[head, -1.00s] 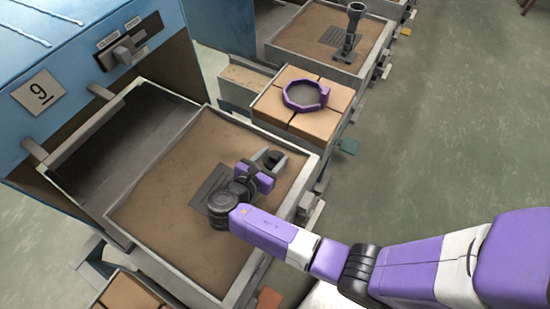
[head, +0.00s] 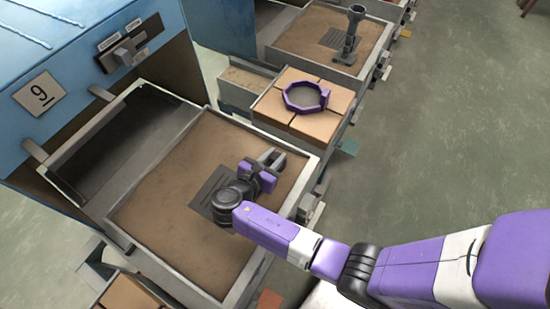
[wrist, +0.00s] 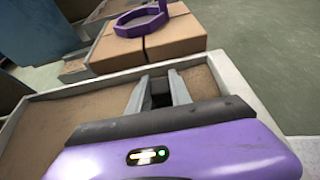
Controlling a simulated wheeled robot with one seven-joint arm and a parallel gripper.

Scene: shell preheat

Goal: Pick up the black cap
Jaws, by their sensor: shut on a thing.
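My gripper (head: 272,159) is over the near sand-coloured tray (head: 160,200), close to its right-hand side. In the wrist view my gripper (wrist: 160,92) has its two grey fingers close together on a small dark thing between them. I take this to be the black cap (wrist: 160,88). Only a small dark part of it shows, and the fingers hide its sides. In the head view the fingers and wrist largely hide it. I cannot tell whether it is touching the tray floor.
A purple ring (head: 306,97) lies on tan blocks (head: 273,105) beyond the near tray. A dark funnel-like stand (head: 351,35) is in the far tray. The blue cabinet marked 9 (head: 85,50) stands at left. The tray's raised rims surround the gripper; floor at right is clear.

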